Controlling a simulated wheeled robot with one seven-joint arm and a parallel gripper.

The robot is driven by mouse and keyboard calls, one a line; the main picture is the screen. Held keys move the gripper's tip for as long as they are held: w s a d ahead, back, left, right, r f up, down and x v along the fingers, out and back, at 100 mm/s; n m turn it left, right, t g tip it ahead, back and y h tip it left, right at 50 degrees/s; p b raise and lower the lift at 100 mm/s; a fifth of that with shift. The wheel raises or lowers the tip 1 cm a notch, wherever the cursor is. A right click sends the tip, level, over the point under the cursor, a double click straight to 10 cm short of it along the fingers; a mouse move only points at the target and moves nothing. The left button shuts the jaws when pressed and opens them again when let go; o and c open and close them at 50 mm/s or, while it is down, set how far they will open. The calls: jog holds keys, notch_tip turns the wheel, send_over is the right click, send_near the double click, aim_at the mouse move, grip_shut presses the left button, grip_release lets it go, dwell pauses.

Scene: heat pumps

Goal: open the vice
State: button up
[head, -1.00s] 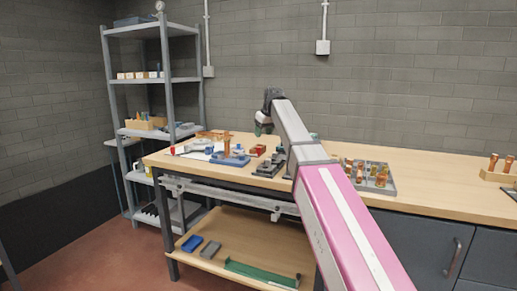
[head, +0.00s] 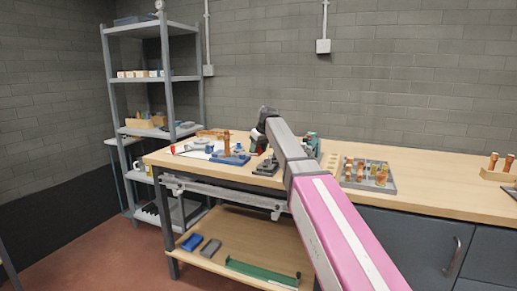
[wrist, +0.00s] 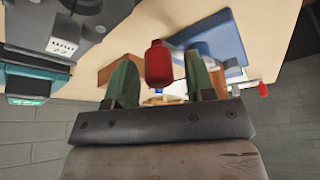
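A blue fixture (head: 232,159) that looks like the vice stands on the bench, with an upright copper-coloured cylinder (head: 226,143) on it. It seems to be the blue body (wrist: 222,45) in the wrist view. My gripper (head: 257,141) is low over the bench, just right of it. In the wrist view my gripper (wrist: 158,66) has its two green-padded fingers apart. A red rounded piece (wrist: 158,63) shows between them with a gap on each side. I cannot tell how far beyond the fingertips it is. The vice's jaws are not clear.
A dark grey device (head: 267,167) is near the bench's front edge, close to my gripper. A grey tray (head: 388,184) of copper pieces stands to the right. A grey shelf rack (head: 166,80) stands at the left.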

grip_shut()
jog(key=shift+w, duration=0.1)
jog(key=w+n+g+y, duration=0.1)
jog(key=w+n, duration=0.1)
jog(key=n, duration=0.1)
jog(key=shift+w+n, duration=0.4)
jog(key=shift+w+a+n+g+y, duration=0.15)
jog(key=shift+w+n+g, duration=0.2)
jog(key=shift+w+n, duration=0.45)
jog(key=shift+w+a+n+g+y, duration=0.15)
jog(key=shift+w+n+g, duration=0.25)
jog(key=shift+n, duration=0.7)
jog(key=shift+o, duration=1)
grip_release()
